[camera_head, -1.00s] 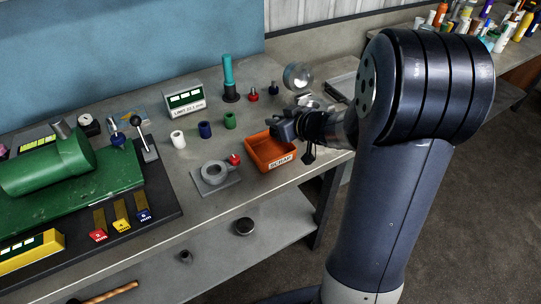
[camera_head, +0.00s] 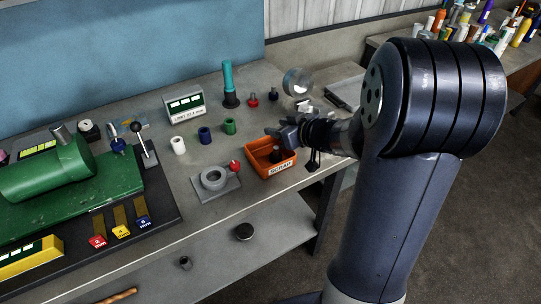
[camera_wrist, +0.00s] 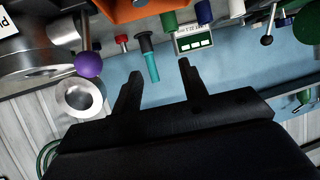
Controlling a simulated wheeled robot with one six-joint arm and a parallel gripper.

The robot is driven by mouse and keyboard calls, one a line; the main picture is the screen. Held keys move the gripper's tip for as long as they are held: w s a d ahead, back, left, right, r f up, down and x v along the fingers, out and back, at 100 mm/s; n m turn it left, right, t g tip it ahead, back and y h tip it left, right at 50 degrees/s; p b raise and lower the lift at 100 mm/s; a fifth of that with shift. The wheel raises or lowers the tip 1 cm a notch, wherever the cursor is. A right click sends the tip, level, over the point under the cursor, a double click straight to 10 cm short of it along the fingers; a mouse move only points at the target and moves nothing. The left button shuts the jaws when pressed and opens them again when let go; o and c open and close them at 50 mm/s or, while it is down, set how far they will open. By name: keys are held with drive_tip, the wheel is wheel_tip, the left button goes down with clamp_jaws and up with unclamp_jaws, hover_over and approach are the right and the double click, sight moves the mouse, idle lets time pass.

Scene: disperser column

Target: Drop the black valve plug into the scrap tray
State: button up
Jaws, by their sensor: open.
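The orange scrap tray (camera_head: 288,171) stands near the front edge of the bench, labelled SCRAP; its edge also shows at the top of the wrist view (camera_wrist: 118,12). A small dark shape (camera_head: 278,156) shows inside the tray and looks like the black valve plug; its outline is partly unclear. My gripper (camera_head: 275,136) is above the tray's back right side. In the wrist view my gripper (camera_wrist: 160,70) has its two fingers apart with nothing between them.
A grey ring fixture (camera_head: 214,180) with a red plug (camera_head: 234,166) is left of the tray. White, blue and green sleeves (camera_head: 204,135) stand behind. A teal-handled tool (camera_head: 228,78), another red plug (camera_head: 253,100) and a dark-topped plug (camera_head: 273,94) stand farther back.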

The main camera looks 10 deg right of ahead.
drive_tip(key=p+v, duration=0.1)
drive_tip(key=v, duration=0.8)
drive_tip(key=shift+s, duration=0.2)
drive_tip(key=shift+d+r, duration=0.1)
drive_tip(key=b+x, duration=0.1)
drive_tip(key=x, duration=1)
wheel_tip(320, 180, up, 2)
drive_tip(key=shift+s+r+p, duration=0.1)
drive_tip(key=shift+r+p, duration=0.1)
drive_tip(key=shift+p, duration=0.85)
drive_tip(key=shift+r+p, duration=0.7)
drive_tip(key=shift+p, duration=0.1)
drive_tip(key=shift+f, duration=0.15)
